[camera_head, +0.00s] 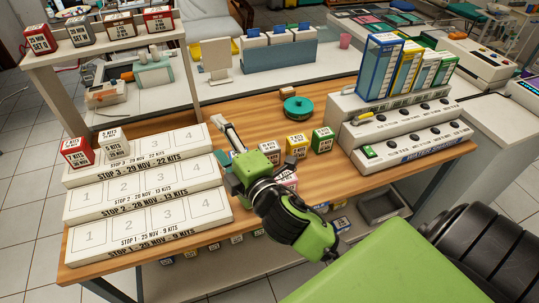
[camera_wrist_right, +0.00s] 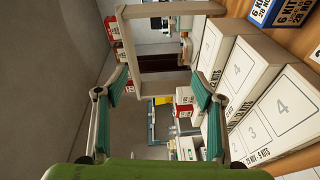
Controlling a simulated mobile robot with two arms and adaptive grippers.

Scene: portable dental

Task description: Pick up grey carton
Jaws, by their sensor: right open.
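A grey carton (camera_head: 79,30) stands on the upper shelf at the back left, between a red carton (camera_head: 43,38) and a brown carton (camera_head: 120,24). My right gripper (camera_head: 225,150) is over the wooden table, beside the right end of the stepped white rack, well apart from the grey carton. Its jaws are open and empty, with teal pads showing in the right wrist view (camera_wrist_right: 165,90). I cannot clearly pick out the grey carton in that view. My left gripper is not in view.
The stepped white rack (camera_head: 145,205) carries a red carton (camera_head: 77,152) and a whitish carton (camera_head: 113,140) on its top step. Yellow (camera_head: 297,146) and green (camera_head: 322,140) cartons stand right of my gripper. A teal round object (camera_head: 297,107) lies behind them.

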